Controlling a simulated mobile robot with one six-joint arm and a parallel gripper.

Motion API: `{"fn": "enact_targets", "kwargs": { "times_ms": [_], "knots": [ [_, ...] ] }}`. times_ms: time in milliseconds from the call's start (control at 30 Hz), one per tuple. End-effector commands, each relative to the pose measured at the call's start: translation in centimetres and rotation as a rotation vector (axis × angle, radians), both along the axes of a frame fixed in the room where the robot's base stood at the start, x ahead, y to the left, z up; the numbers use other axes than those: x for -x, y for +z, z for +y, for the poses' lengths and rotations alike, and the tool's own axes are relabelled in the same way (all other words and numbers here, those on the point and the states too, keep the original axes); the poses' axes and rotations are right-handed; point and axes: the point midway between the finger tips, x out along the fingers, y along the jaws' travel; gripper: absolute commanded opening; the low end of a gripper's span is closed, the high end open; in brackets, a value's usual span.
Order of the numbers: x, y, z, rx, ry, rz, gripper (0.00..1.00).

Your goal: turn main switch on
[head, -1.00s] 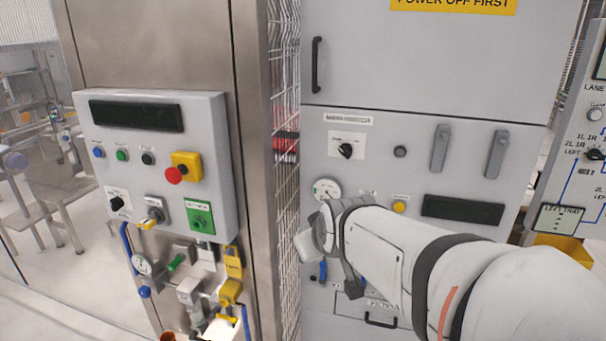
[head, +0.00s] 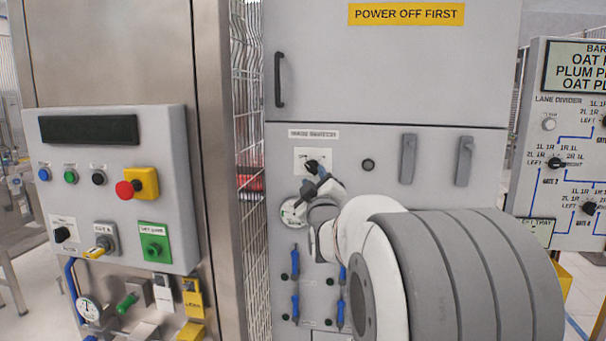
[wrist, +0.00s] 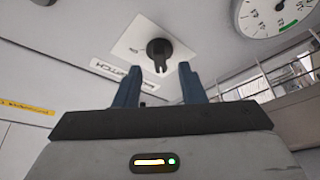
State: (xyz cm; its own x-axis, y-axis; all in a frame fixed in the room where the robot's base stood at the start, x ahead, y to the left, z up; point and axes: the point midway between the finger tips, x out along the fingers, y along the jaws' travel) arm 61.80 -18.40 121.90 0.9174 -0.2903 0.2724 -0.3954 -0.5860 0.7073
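The main switch is a black rotary knob (wrist: 158,50) on a white plate (wrist: 140,42), seen upside down in the wrist view. In the head view the white plate (head: 301,155) sits on the grey cabinet under a small label, and the knob is partly covered by my gripper. My gripper (wrist: 160,80) is open and empty, with its two dark blue fingers spread apart. The knob appears between and beyond the fingertips, and I cannot tell whether they touch it. In the head view my gripper (head: 316,173) is at the plate's lower right.
A round pressure gauge (head: 292,212) is just below the switch. Blue valve handles (head: 295,307) are lower down. A control box (head: 110,190) with several buttons is at left, and a lane divider panel (head: 575,150) at right. Cabinet handles (head: 408,158) are right of the switch.

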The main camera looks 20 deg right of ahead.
Motion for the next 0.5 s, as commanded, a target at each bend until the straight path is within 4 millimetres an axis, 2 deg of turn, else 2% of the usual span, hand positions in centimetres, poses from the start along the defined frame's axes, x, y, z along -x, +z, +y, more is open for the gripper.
{"fn": "enact_targets", "kwargs": {
  "times_ms": [33, 200, 500],
  "knots": [
    [-0.9, 0.3, -0.3, 0.000, 0.000, 0.001, 0.36],
    [-2.6, 0.8, -0.8, -0.001, 0.001, 0.002, 0.36],
    [-3.2, 0.9, -1.0, -0.001, 0.000, 0.001, 0.36]
  ]
}}
